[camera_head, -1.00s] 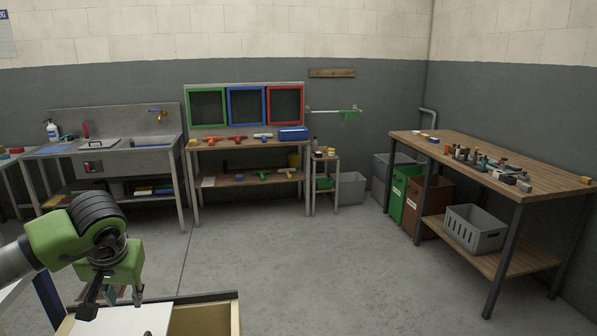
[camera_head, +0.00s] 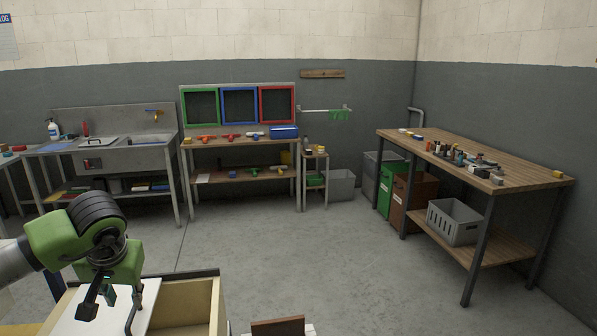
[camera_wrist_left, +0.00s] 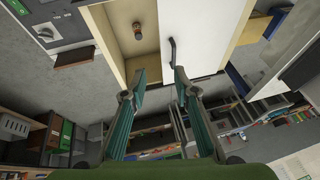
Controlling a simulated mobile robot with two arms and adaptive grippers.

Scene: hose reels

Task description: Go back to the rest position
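My left gripper (camera_head: 112,303) is at the lower left of the head view, on a green and black wrist, pointing down. In the left wrist view its two teal fingers (camera_wrist_left: 160,76) are spread apart with nothing between them. Just past the fingertips is a white panel (camera_wrist_left: 195,30) with a black bar handle (camera_wrist_left: 173,50); the fingers do not grip the handle. The white panel also shows below the gripper in the head view (camera_head: 72,318), over a pale wooden box (camera_head: 203,307) that is partly open. My right gripper is in neither view.
A small orange and dark part (camera_wrist_left: 138,31) lies inside the box. A brown block (camera_head: 278,327) shows at the bottom edge. A workbench (camera_head: 535,173) with small parts stands right, a sink (camera_head: 135,158) and shelf bench (camera_head: 240,180) at the back. The middle floor is clear.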

